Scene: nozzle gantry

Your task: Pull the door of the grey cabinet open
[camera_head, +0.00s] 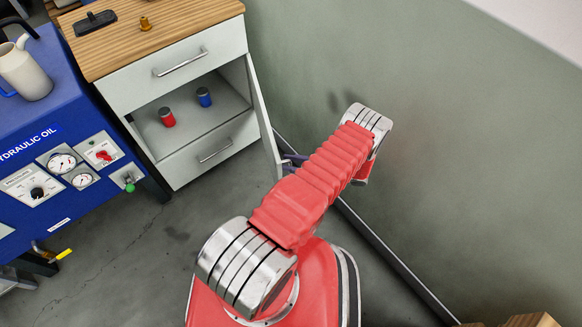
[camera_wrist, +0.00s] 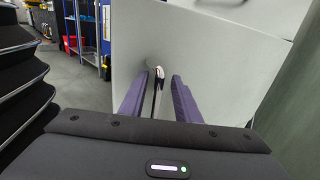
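The grey cabinet (camera_head: 118,90) has a wooden top. Its door (camera_head: 264,115) stands swung well out on the right side, seen nearly edge-on, and the inside shows. In the wrist view the door (camera_wrist: 225,65) is a large pale panel with a metal bar handle (camera_wrist: 158,88). My gripper (camera_wrist: 160,76) has its purple fingers on either side of the handle, apart, with gaps visible beside the bar. In the head view my gripper (camera_head: 294,158) is at the door's outer side, largely hidden behind my arm.
A red can (camera_head: 167,118) and a blue can (camera_head: 204,97) stand inside the cabinet. A drawer handle (camera_head: 180,62) is above the opening. A blue hydraulic oil unit (camera_head: 60,130) stands at left. A green wall (camera_head: 440,130) is close on the right.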

